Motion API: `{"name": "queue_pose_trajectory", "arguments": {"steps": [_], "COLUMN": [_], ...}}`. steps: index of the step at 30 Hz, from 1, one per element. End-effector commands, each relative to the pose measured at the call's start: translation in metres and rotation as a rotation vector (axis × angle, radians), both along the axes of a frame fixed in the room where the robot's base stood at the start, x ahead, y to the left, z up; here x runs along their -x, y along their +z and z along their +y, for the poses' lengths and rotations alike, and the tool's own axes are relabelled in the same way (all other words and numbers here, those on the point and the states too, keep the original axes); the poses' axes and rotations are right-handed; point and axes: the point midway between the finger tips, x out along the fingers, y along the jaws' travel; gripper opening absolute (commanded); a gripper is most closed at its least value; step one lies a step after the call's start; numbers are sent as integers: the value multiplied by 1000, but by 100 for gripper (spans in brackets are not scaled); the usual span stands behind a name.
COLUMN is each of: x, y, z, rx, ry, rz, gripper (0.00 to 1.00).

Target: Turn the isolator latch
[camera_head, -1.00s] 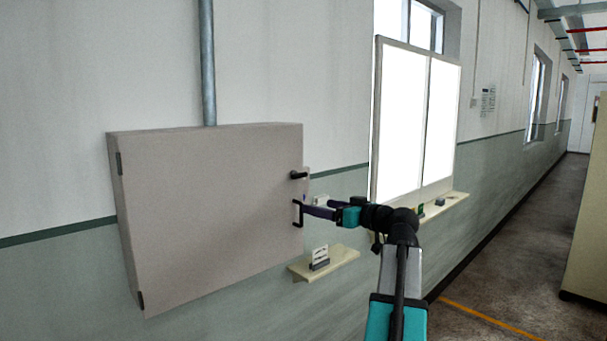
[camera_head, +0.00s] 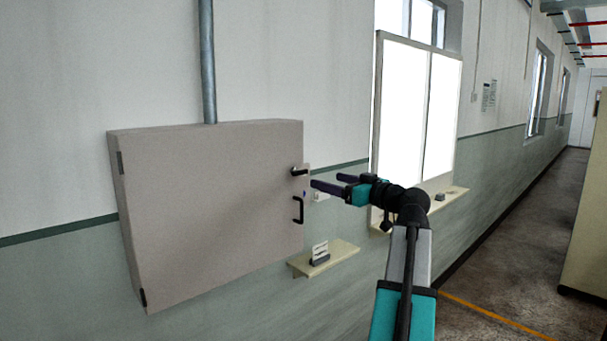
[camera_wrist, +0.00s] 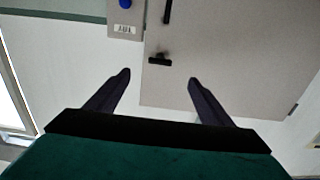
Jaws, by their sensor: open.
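The black isolator latch (camera_head: 300,171) is a short lever near the upper right edge of the closed grey cabinet door (camera_head: 215,195). It lies roughly level in the head view. In the wrist view the latch (camera_wrist: 160,61) is a dark bar just beyond the fingertips, centred between them. My gripper (camera_head: 327,181) is open and empty, to the right of the latch and apart from it. Both dark fingers show in the wrist view (camera_wrist: 159,78), spread with a clear gap.
A black door handle (camera_head: 298,210) is below the latch; it also shows in the wrist view (camera_wrist: 167,12). A small plate with a blue knob (camera_wrist: 125,4) sits beside the door edge. A shelf (camera_head: 330,259) with a card holder is below.

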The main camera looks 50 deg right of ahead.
Motion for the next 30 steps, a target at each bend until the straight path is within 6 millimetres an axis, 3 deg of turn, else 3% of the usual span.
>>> {"name": "queue_pose_trajectory", "arguments": {"steps": [21,30], "x": [-100,-120], "y": [3,1], "z": [-8,-9], "rx": [-1,-1], "ry": [2,0], "rz": [1,0], "gripper": [74,74]}}
